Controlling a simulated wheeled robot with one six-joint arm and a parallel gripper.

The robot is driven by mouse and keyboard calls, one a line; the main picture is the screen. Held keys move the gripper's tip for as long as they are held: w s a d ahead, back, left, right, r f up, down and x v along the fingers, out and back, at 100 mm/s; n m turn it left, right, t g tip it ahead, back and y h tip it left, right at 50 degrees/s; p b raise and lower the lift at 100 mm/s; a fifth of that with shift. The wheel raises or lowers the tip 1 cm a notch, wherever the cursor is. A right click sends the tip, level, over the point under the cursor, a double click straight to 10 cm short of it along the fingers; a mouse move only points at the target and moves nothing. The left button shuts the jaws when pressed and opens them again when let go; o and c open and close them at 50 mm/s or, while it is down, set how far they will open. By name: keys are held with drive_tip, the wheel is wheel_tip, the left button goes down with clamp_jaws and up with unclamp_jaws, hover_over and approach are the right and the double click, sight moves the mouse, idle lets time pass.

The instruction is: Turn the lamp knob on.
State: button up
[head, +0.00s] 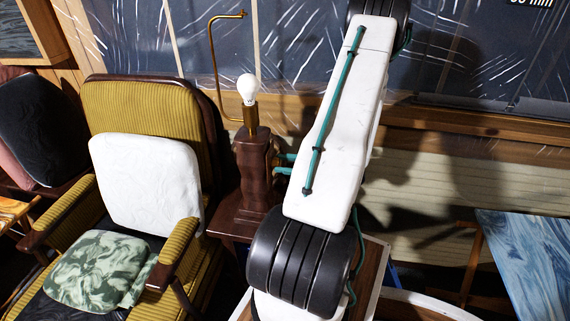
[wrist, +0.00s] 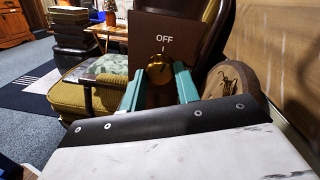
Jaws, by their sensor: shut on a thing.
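The lamp (head: 252,168) has a dark brown wavy body, a bare white bulb (head: 247,88) and a thin brass frame. It stands on a small dark side table. I cannot tell if the bulb is lit. In the wrist view a brown plate (wrist: 150,28) reads OFF with a short mark below, and the brass knob (wrist: 157,70) sits just under that mark. My gripper (wrist: 160,77) has its two teal fingers on either side of the knob, shut on it. In the head view its teal fingers reach the lamp's right side; the knob is hidden there.
A mustard striped armchair (head: 150,97) with a white cushion (head: 147,180) and a green patterned cushion (head: 98,270) stands left of the lamp. A plastic-covered window and panel wall lie behind. A blue-topped table (head: 535,255) is at the right.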

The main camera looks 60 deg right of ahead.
drive_tip(key=m, duration=0.7)
drive_tip(key=shift+m, duration=0.3)
drive_tip(key=m, duration=0.3)
drive_tip(key=shift+m+t+h, duration=0.3)
drive_tip(key=shift+m, duration=1.9)
drive_tip(key=o, duration=1)
drive_tip(key=v, duration=0.7)
drive_tip(key=shift+s+f, duration=0.1)
drive_tip(key=shift+s, duration=0.3)
